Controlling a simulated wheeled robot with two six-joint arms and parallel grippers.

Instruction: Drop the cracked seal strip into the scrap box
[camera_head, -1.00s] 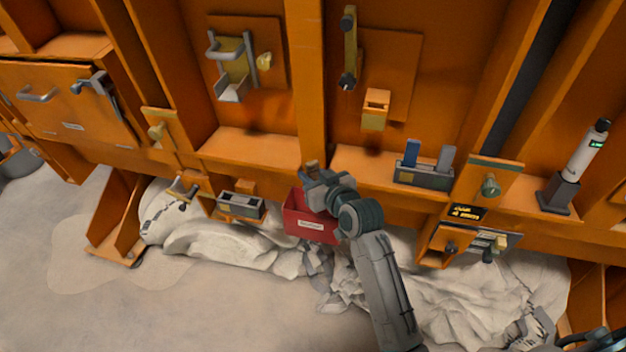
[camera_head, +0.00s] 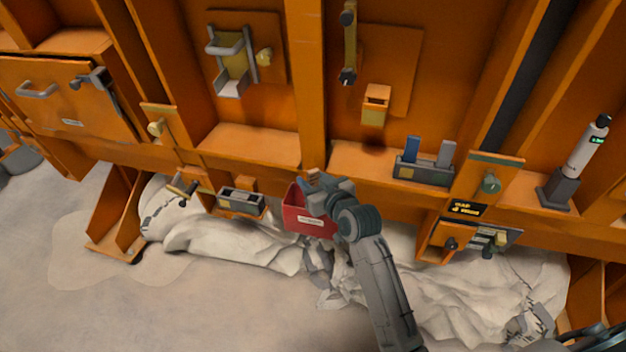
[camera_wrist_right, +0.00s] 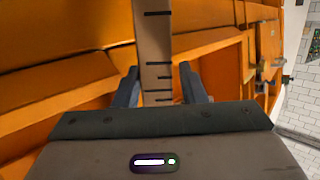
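The cracked seal strip (camera_wrist_right: 155,45) is a pale beige band with short dark cross cracks in the right wrist view. My right gripper (camera_wrist_right: 160,75) has a finger on each side of it and appears shut on it; the lower end is hidden behind the gripper body. In the head view my right gripper (camera_head: 318,180) is at the upper right rim of the red scrap box (camera_head: 300,216), with a small tan bit at its tip. The box has a white label on its front, and its inside is mostly hidden. My left gripper is not in view.
An orange ribbed wall (camera_head: 312,80) stands behind. A grey tray (camera_head: 240,203) is left of the box. A holder with two upright blocks (camera_head: 424,172) and a white cylinder on a stand (camera_head: 580,160) are to the right. Crumpled pale material (camera_head: 225,240) lies below.

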